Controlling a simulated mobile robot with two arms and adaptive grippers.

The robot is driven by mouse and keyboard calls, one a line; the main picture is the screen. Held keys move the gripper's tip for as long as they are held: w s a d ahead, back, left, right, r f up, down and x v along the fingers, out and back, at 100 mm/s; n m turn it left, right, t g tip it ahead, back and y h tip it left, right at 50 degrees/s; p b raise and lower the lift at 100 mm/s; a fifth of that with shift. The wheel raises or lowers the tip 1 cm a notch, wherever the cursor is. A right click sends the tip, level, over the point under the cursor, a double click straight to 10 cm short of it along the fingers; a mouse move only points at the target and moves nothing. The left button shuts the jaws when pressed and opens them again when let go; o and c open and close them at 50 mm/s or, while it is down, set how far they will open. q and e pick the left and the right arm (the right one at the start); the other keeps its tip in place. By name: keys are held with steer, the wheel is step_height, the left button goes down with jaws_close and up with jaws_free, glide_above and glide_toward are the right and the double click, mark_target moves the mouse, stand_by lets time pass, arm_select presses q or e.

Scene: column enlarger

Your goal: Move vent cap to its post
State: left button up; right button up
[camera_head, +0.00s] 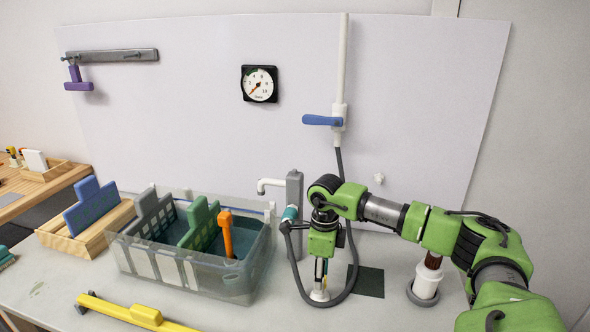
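A small white piece with a flared foot (319,295), which looks like the vent cap, is on the grey table left of a dark square mat. My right gripper (321,279) points straight down with its fingertips at the top of this piece. The fingers look close together, but I cannot tell whether they grip it. A white cylinder (426,282) stands in a grey ring at the right, with a brown ribbed part above it, partly behind my arm. I cannot tell which thing is the post. My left gripper is out of view.
A clear bin (133,257) with dividers and an orange-handled tool (226,234) stands left of the gripper. A grey post with a white spout (294,195) rises behind it. A black hose loops around the gripper. A yellow bar (145,315) lies in front. The dark mat (370,281) is bare.

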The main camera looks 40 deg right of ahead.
steer(key=shift+r, duration=0.1)
steer(key=shift+r+p, duration=2.85)
steer(key=shift+r, duration=1.05)
steer(key=shift+r, duration=0.2)
step_height(320, 180, up, 12)
steer(key=shift+f, duration=0.2)
